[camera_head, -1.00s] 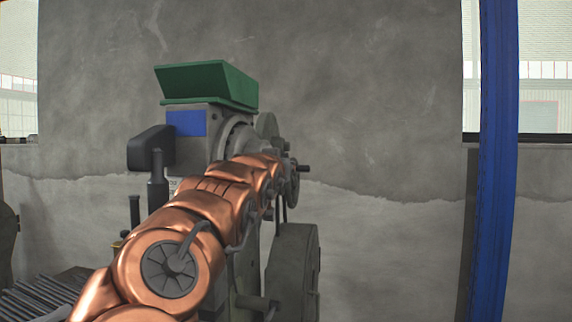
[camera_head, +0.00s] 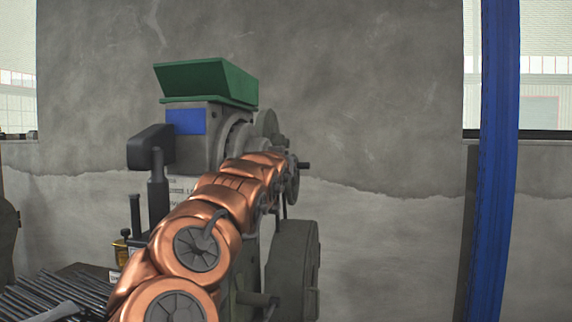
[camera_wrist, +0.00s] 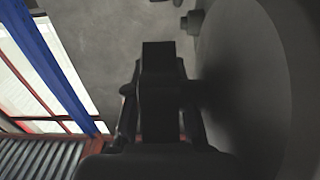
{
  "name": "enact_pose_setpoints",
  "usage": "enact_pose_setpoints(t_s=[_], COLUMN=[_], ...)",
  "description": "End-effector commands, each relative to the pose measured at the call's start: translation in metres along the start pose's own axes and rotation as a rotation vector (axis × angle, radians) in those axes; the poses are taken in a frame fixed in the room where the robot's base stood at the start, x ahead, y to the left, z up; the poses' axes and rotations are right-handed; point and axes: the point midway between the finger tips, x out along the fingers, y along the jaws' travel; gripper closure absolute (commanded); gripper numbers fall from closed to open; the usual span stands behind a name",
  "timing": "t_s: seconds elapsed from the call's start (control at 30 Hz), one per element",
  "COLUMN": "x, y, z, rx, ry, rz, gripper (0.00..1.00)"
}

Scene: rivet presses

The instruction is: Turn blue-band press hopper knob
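The press with a blue band (camera_head: 186,122) and a green hopper (camera_head: 208,82) stands in the middle of the head view. A dark round part (camera_head: 266,124) and a short dark rod (camera_head: 304,165) show at its right side; I cannot tell which is the hopper knob. My copper arm reaches up across the press front and hides part of it. In the wrist view my gripper (camera_wrist: 160,75) is a dark shape close beside a large grey disc (camera_wrist: 260,90). A dark bar bridges towards the disc. Its fingers' opening is too dark to read.
A large dark wheel (camera_head: 293,268) sits low on the press's right side. A blue post (camera_head: 494,150) stands at the right. Dark rods (camera_head: 50,298) lie at lower left. A small stub (camera_wrist: 191,21) shows above the gripper in the wrist view. Space between press and post looks clear.

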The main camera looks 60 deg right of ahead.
Motion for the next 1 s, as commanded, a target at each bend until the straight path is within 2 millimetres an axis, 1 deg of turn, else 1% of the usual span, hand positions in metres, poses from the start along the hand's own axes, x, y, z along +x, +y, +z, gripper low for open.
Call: enact_pose_setpoints(t_s=[0.03,0.1,0.53,1.0], x=[-0.0001,-0.0001,-0.0002,-0.0013], y=[0.0000,0.0000,-0.0008,-0.0014], z=[0.0000,0.0000,0.0006,-0.0011], rx=[0.000,0.000,0.000,0.001], ry=[0.000,0.000,0.014,0.135], rz=[0.000,0.000,-0.002,-0.004], gripper=[0.95,1.00,1.00,1.00])
